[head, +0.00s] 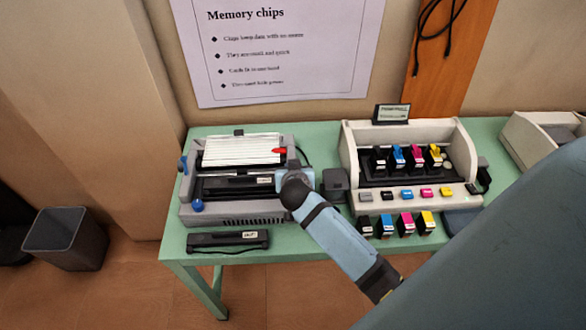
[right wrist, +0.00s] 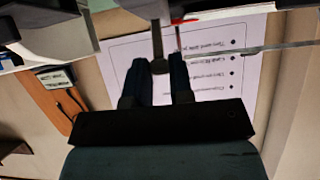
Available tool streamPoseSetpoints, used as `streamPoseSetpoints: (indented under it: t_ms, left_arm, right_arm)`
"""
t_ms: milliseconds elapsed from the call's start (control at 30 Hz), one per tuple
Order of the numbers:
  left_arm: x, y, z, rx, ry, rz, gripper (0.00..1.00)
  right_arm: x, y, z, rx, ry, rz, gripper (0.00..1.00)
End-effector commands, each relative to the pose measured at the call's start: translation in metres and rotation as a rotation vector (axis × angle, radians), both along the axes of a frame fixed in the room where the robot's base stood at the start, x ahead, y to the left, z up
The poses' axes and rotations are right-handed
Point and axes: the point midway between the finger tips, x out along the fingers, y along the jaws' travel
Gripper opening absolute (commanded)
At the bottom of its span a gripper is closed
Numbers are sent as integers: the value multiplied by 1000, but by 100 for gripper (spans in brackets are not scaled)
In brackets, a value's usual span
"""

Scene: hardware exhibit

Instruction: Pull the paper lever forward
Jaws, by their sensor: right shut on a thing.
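The printer (head: 240,218) stands at the left of the green table, with white paper (head: 240,149) in its top and a small red part (head: 279,150) near the paper's right edge. My right gripper (head: 298,182) is at the printer's right side, its fingertips hidden in the head view. In the right wrist view its two fingers (right wrist: 160,76) are on either side of a grey rod with a dark rounded end, the paper lever (right wrist: 158,40). The gripper is shut on it. The red part also shows there (right wrist: 183,20). My left gripper is not in view.
A dark cartridge (head: 228,241) lies in front of the printer. A blue lever (head: 183,165) and blue knob (head: 197,206) are on its left side. An ink cartridge display (head: 354,160) stands to the right, with several cartridges before it. A bin (head: 65,238) is on the floor.

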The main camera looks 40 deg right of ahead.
Motion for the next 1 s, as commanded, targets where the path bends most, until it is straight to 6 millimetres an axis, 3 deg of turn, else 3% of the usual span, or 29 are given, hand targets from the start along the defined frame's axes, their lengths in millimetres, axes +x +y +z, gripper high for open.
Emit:
streamPoseSetpoints:
  t_ms: [567,600,700,1000]
  left_arm:
    - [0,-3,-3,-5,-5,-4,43]
    - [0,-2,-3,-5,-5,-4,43]
    - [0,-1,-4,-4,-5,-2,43]
    - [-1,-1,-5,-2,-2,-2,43]
  right_arm:
    - [-2,1,-2,-19,-28,0,0]
    - [-2,1,-2,-19,-28,0,26]
    - [-2,1,-2,-18,-27,0,47]
    - [-2,1,-1,-18,-28,-1,47]
